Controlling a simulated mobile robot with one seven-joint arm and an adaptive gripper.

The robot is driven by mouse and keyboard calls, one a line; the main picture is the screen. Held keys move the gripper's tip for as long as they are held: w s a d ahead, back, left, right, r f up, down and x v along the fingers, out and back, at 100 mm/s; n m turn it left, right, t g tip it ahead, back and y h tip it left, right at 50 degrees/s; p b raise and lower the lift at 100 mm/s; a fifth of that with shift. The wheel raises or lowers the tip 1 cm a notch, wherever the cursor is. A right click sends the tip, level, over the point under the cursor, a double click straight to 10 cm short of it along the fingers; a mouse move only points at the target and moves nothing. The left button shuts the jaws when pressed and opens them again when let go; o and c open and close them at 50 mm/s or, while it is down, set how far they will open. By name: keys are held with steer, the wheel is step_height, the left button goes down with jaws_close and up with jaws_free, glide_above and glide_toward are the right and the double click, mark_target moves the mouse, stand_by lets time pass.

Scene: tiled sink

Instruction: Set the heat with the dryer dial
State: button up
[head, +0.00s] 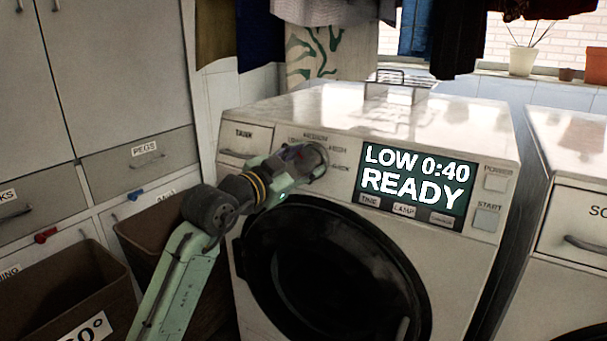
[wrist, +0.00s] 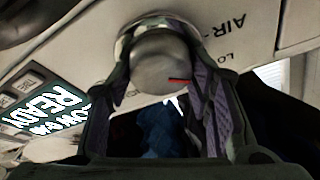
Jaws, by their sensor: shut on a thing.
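The dryer dial (wrist: 158,66) is a round grey knob with a red pointer mark, seen close in the wrist view. The mark points toward the right finger, on the side where a partly hidden label starting "LO" is; "AIR" is printed above that. My gripper (wrist: 161,48) is shut on the dial, one finger on each side. In the head view my gripper (head: 304,161) reaches the dial on the dryer's (head: 415,125) front panel and covers most of it. The display (head: 415,180) reads "LOW 0:40 READY".
Buttons for time and lamp sit below the display, with power and start (head: 487,218) buttons at its right. The round black door (head: 330,270) is below my arm. A wire rack (head: 395,84) stands on top. Brown bins (head: 65,300) are at the left.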

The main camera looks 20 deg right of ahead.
steer(key=shift+a+m+b, duration=0.1)
steer(key=shift+m+b, duration=0.25)
steer(key=shift+m, duration=0.35)
steer(key=shift+g, duration=0.3)
steer(key=shift+w+r, duration=0.1)
steer(key=o, duration=1.1)
steer(key=v, duration=1.2)
